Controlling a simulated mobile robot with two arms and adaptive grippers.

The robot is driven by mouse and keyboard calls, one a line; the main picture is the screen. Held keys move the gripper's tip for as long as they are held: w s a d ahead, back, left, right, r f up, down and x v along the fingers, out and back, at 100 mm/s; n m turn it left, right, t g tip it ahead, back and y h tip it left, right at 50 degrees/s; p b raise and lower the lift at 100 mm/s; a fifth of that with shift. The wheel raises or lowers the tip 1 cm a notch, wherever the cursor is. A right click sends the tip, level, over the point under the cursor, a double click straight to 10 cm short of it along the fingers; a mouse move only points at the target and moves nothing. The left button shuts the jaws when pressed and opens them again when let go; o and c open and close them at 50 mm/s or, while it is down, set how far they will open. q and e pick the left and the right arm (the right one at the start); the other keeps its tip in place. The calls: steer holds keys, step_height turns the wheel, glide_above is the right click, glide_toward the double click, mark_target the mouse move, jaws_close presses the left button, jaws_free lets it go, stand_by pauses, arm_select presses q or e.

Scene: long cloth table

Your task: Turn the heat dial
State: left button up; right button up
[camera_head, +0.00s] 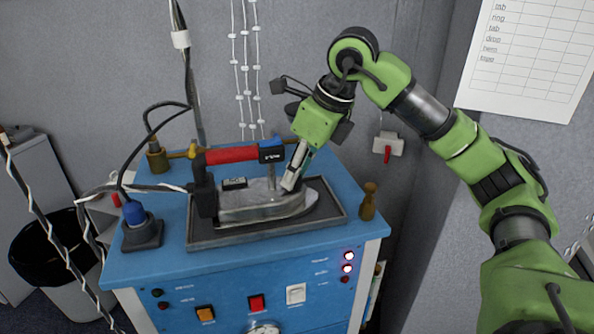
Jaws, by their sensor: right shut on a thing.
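A silver iron (260,204) with a red handle (232,154) rests in a dark tray (325,215) on the blue worktop. My right gripper (291,183) reaches down from the upper right to the top of the iron, just right of the handle's front post. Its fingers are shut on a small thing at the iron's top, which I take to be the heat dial. The fingers hide the dial, so its setting cannot be seen. My left gripper is not in view.
A blue-capped cable fitting (134,213) stands at the worktop's left, and a small wooden peg (368,201) at its right. Cables hang on the left. Switches, including a red one (256,303), line the blue front panel.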

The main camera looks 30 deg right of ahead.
steer(key=shift+m, duration=0.5)
steer(key=shift+h, duration=0.3)
steer(key=o, duration=1.1)
steer(key=v, duration=1.2)
